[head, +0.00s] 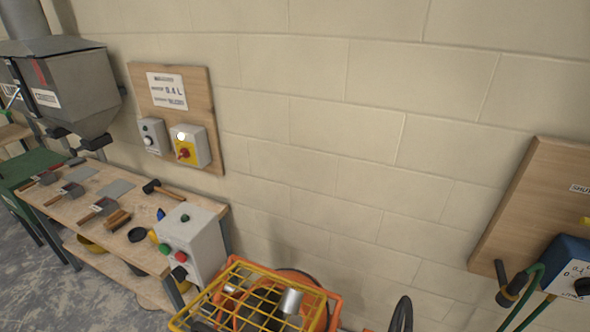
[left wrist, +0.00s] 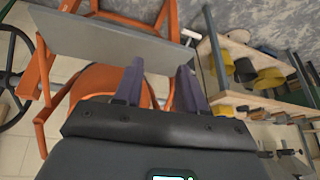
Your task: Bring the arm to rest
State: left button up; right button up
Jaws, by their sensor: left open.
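My left gripper (left wrist: 161,82) shows in the left wrist view with its two dark fingers apart. I see nothing held between them. Past the fingertips are a rounded orange body (left wrist: 112,82) and an orange frame (left wrist: 168,22) with a grey panel (left wrist: 105,37). I cannot tell the exact distance between them and the fingers. Neither gripper can be made out in the head view, and my right gripper is in no view.
A wooden bench (head: 147,262) with trowels, a hammer and a grey button box (head: 192,243) stands at left, below a grey hopper (head: 75,92). An orange machine with a yellow grid (head: 250,284) stands at bottom centre. A blue box (head: 566,262) hangs at right.

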pick_arm(q)
jog(key=s+d+r+g+p, duration=0.2)
jog(key=s+r, duration=0.2)
jog(key=s, duration=0.1)
notch_tip(320, 180, up, 18)
jog(key=p, duration=1.8)
dwell(0.7)
